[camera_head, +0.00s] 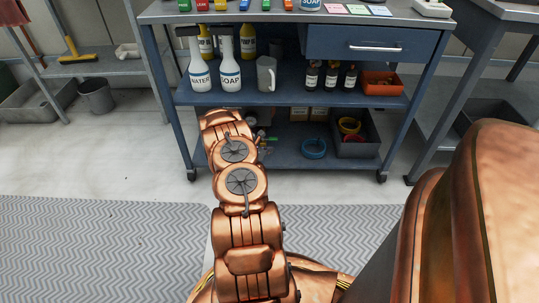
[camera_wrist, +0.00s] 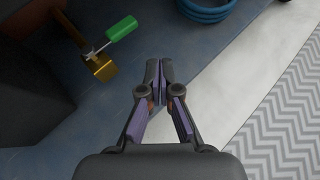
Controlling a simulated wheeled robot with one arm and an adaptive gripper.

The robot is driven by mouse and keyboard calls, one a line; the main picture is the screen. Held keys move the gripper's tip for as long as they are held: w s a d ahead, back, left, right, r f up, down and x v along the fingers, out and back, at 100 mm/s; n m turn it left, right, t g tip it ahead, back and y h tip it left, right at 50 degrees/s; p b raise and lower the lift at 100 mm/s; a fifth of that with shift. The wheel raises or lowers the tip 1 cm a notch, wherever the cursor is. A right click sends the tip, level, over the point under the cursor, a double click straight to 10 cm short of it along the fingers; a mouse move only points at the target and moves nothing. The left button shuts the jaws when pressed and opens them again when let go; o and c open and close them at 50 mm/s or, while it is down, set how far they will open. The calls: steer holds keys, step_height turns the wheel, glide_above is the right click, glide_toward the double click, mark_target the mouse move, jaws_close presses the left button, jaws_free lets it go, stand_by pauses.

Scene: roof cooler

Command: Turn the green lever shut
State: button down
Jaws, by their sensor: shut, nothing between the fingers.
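The green lever (camera_wrist: 121,28) shows in the wrist view at the upper left. Its thin metal stem runs down-left to a brass-coloured fitting (camera_wrist: 104,70) and a copper-brown pipe (camera_wrist: 70,27). The lever points up and to the right, at an angle to the pipe. My gripper (camera_wrist: 158,65) is shut and empty, to the right of and below the lever in the picture, apart from it. In the head view my arm covers most of the place around the lever, and the gripper is hidden.
A blue coil (camera_head: 314,148) lies on the cart's lower shelf (camera_head: 290,157), right of my arm; it also shows in the wrist view (camera_wrist: 207,9). A grey bin (camera_head: 357,149) stands further right. A dark block (camera_wrist: 30,85) is at the wrist view's left. Bottles (camera_head: 231,75) stand above.

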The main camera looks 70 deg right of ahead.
steer(key=s+a+r+p, duration=0.2)
steer(key=a+r, duration=0.2)
steer(key=a, duration=0.3)
steer(key=shift+s+r, duration=0.2)
steer(key=shift+s, duration=0.1)
